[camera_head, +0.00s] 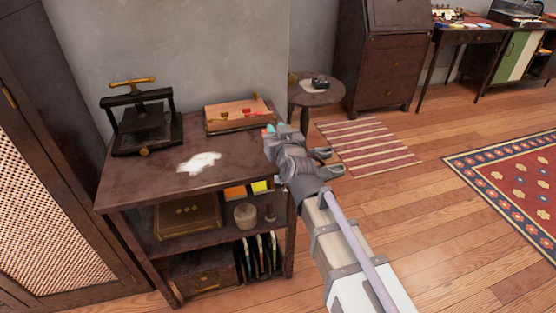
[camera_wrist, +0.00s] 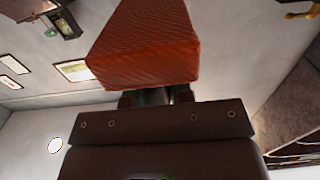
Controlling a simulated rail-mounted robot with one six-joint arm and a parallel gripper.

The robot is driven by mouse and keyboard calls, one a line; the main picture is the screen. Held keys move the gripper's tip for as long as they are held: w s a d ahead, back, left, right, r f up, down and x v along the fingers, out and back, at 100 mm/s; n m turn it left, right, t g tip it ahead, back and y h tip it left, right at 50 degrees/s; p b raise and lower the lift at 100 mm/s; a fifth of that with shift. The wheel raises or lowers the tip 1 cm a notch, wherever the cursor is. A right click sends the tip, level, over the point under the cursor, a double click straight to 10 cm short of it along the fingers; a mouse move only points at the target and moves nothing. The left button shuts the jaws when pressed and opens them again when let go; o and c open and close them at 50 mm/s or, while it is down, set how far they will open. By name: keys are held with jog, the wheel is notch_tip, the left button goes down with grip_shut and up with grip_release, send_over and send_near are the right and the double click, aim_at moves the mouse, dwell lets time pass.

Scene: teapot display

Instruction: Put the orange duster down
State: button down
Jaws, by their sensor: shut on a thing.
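The orange duster (camera_wrist: 145,50) is a block with a ridged face. In the wrist view it sits between the fingers of my gripper (camera_wrist: 156,97), which is shut on it. I cannot tell whether the duster touches anything besides the fingers. A white patch (camera_head: 198,162) lies on the tabletop, left of my gripper.
A black press (camera_head: 142,125) with a brass handle stands at the table's back left. The tabletop's front is mostly bare.

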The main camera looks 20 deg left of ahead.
notch_tip(320, 180, down, 5)
jog(key=b, duration=0.4)
jog(key=shift+d+f, duration=0.1)
jog(key=shift+f, duration=0.1)
jog(key=shift+r+p, duration=0.35)
jog(key=shift+f+b, duration=0.3)
jog(key=c, duration=1)
grip_release()
jog(key=shift+r, duration=0.1)
